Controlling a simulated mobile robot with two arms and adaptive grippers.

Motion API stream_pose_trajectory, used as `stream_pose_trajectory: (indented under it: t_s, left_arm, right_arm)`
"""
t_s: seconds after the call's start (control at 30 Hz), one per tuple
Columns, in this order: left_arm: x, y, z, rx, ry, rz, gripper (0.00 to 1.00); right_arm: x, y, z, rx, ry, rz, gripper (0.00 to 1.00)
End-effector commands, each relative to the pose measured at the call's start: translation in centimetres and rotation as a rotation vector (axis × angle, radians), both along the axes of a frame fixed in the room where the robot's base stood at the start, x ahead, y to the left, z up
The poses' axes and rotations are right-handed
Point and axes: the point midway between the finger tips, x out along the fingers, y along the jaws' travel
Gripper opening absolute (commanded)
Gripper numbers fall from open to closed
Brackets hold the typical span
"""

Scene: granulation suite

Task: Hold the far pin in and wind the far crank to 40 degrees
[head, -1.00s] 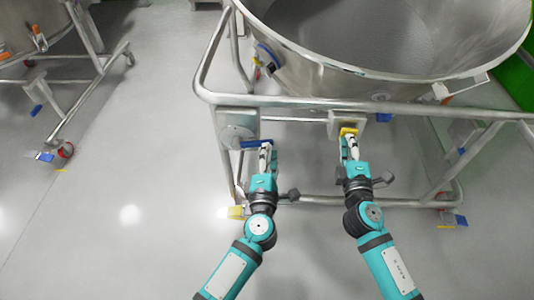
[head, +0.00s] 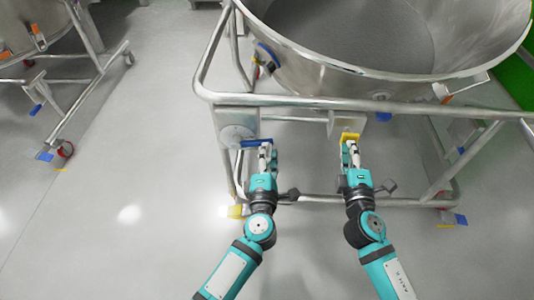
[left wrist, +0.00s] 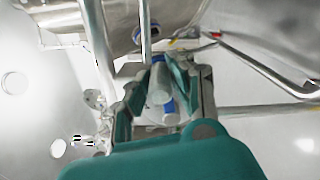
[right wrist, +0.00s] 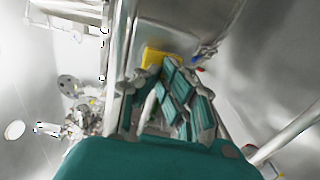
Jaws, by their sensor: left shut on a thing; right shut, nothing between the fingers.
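The blue crank handle (head: 256,143) sits beside a round grey disc (head: 237,137) on the left of the near cart frame. My left gripper (head: 266,149) is shut on the handle's right end; a grey cylinder (left wrist: 159,97) with blue parts shows between its fingers in the left wrist view. The yellow pin head (head: 350,137) is at a bracket under the frame's front rail. My right gripper (head: 351,148) is shut and empty, its fingertips right at the yellow head; exact contact is unclear. The yellow head also shows beyond the fingers in the right wrist view (right wrist: 156,57).
A large steel bowl (head: 330,62) stands in the cart above my grippers. The front rail (head: 300,102) runs just past both fingertips. A lower rail (head: 322,199) crosses beneath. Another wheeled cart (head: 95,62) stands at the left; the floor between is clear.

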Motion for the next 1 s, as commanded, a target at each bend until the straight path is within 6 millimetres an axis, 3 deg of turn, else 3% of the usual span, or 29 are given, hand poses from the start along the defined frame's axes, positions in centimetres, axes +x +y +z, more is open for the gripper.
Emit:
stream_pose_trajectory:
  t_s: [0.6, 1.0]
  left_arm:
    - [0.1, 0.1, 0.0, 0.001, 0.0, 0.002, 0.0]
    - [0.1, 0.1, 0.0, 0.001, -0.001, 0.003, 0.0]
  right_arm:
    - [-5.0, 0.0, 0.0, 0.001, 0.0, 0.001, 0.0]
    - [-5.6, 0.0, 0.0, 0.0, -0.001, 0.001, 0.0]
